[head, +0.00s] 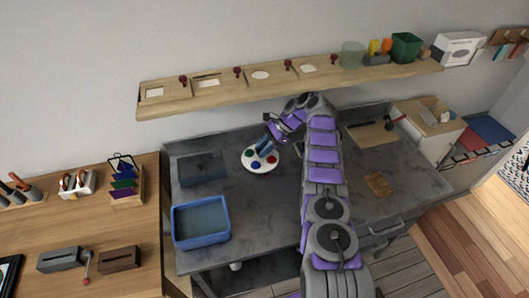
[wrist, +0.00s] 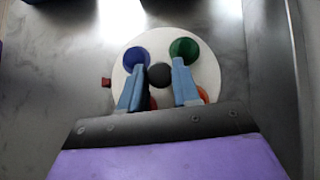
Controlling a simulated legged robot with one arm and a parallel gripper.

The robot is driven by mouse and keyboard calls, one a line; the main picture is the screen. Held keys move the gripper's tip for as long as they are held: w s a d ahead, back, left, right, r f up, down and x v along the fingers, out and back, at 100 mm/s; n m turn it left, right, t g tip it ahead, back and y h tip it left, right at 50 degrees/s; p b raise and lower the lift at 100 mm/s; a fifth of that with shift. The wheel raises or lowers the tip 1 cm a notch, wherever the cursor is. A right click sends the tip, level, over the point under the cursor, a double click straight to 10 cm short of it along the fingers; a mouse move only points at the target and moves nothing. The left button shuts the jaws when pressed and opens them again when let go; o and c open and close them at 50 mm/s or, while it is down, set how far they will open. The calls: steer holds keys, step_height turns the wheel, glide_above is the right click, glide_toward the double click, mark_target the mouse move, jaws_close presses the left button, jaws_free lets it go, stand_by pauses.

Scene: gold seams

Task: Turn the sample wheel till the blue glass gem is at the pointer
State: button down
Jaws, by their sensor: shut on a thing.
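The sample wheel is a white disc (wrist: 160,42) with a dark round hub (wrist: 159,74); it also shows on the grey worktop in the head view (head: 262,171). The blue glass gem (wrist: 135,57) is at its upper left in the wrist view. A green gem (wrist: 184,48) is at the upper right, an orange one (wrist: 204,94) at the lower right, and a red one, partly hidden, near the left finger. A small red block at the disc's left edge (wrist: 106,82) looks like the pointer; the blue gem is above it, apart. My gripper (wrist: 158,68) is shut on the hub.
A blue tray (head: 202,226) stands in front left of the wheel, and a dark flat panel (head: 202,168) lies left of it. A wooden shelf (head: 220,98) runs along the wall above.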

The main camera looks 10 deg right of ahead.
steer(key=shift+w+r, duration=0.2)
steer(key=c, duration=1.3)
jaws_free()
steer(key=o, duration=0.4)
steer(key=shift+d+f, duration=0.15)
steer(key=shift+o, duration=0.2)
